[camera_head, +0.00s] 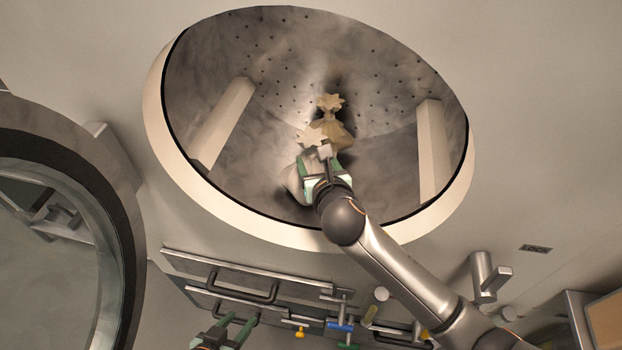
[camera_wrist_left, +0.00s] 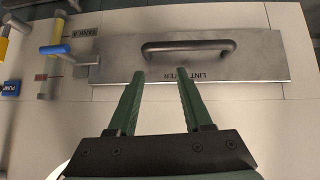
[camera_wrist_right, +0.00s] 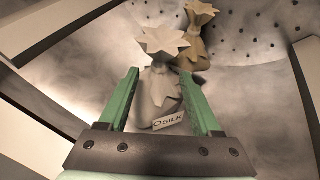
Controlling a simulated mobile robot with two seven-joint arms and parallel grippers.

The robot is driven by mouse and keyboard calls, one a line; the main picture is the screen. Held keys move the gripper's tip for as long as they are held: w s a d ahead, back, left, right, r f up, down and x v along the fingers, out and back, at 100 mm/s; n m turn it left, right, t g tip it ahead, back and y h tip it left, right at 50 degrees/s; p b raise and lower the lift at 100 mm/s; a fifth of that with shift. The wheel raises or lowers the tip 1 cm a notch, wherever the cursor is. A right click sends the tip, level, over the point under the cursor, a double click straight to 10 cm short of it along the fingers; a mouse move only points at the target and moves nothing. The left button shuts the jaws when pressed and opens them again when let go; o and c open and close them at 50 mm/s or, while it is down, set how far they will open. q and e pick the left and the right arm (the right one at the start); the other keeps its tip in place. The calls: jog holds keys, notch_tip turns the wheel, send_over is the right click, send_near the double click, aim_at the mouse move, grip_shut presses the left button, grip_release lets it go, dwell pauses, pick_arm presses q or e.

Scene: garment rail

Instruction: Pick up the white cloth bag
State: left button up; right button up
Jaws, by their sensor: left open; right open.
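A white cloth bag (camera_head: 292,181) with a gathered, frilled top lies inside the metal drum, partly hidden behind my right gripper in the head view. In the right wrist view the white bag (camera_wrist_right: 155,92) bears a tag reading "SILK". My right gripper (camera_head: 322,160) is inside the drum; its fingers are open on either side of the white bag (camera_wrist_right: 160,100), and contact cannot be made out. A tan cloth bag (camera_head: 333,127) lies just behind the white one. My left gripper (camera_head: 235,325) is open and empty outside, facing a panel with a handle (camera_wrist_left: 190,48).
The drum (camera_head: 390,75) has a perforated back wall and a pale lifter bar on the left (camera_head: 222,122) and right (camera_head: 432,150). Its round rim (camera_head: 240,225) surrounds my right arm. The open round door (camera_head: 120,200) stands at left. Valves with blue handles (camera_head: 340,326) lie below.

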aim_at(312, 154)
jog(key=shift+b+x, duration=0.85)
jog(key=shift+x, duration=2.6)
jog(key=shift+f, duration=0.15)
jog(key=shift+s, duration=0.1)
grip_shut()
